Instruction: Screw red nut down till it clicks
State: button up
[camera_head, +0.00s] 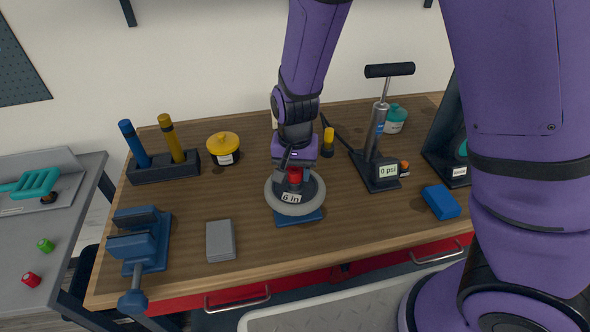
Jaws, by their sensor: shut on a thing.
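The red nut (295,175) is at the centre of a round grey wheel labelled "6 in" (276,197). The wheel lies flat on a blue base (312,216) on the workbench. My gripper (294,164) points down from above and is shut on the red nut. The fingers and the gripper body hide most of the nut and whatever it sits on. I cannot tell how far down the nut is.
On the wooden bench (340,242) are a blue vise (140,240), grey plates (220,240), a yellow-lidded jar (223,140), a handle rack (165,172), a pump (378,150) and a blue block (441,201). A grey side table (20,240) stands left. The bench's front middle is clear.

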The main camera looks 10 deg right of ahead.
jog(key=m, duration=1.5)
jog(key=shift+f, duration=0.1)
jog(key=m, duration=0.5)
jog(key=shift+s+d, duration=0.1)
jog(key=o, duration=1)
